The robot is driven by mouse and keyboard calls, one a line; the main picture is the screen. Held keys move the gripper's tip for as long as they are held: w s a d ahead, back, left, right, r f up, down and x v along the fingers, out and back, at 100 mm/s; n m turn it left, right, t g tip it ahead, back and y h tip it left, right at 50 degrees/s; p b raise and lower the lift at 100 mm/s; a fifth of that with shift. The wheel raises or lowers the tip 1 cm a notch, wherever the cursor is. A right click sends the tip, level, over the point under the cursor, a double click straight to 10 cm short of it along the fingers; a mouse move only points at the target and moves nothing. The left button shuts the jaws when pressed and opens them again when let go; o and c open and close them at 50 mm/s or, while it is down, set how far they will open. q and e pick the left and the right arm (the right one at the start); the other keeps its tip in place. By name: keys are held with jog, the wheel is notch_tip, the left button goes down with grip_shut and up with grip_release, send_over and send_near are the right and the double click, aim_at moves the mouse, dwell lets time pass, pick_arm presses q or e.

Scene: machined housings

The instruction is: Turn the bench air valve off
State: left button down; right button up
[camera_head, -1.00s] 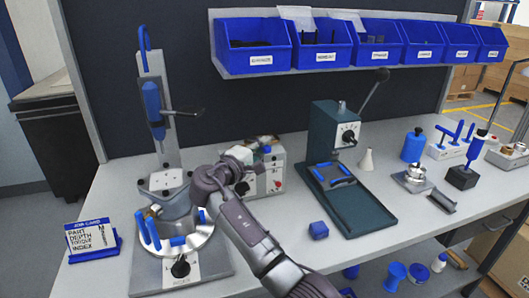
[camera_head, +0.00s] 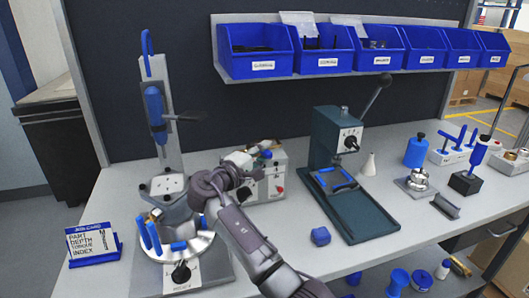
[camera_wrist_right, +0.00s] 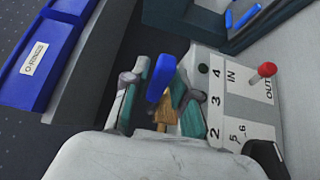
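The bench air valve shows in the right wrist view as a blue lever (camera_wrist_right: 161,78) on a brass body (camera_wrist_right: 167,112), beside a grey box (camera_wrist_right: 238,105). My right gripper (camera_wrist_right: 160,98) is open, with one teal-padded finger on each side of the lever. Gaps show between the lever and both fingers, so I see no grip on it. In the head view my right gripper (camera_head: 248,160) is at the back left of the grey box (camera_head: 268,182), partly hiding it and the valve. My left gripper is not in view.
The box has a red knob (camera_wrist_right: 267,69) and printed numbers. A dark green press (camera_head: 335,150) stands to its right, and a fixture with a round silver base (camera_head: 196,247) to its left. Blue bins (camera_head: 258,50) hang above.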

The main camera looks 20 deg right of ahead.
jog(key=v, duration=0.7)
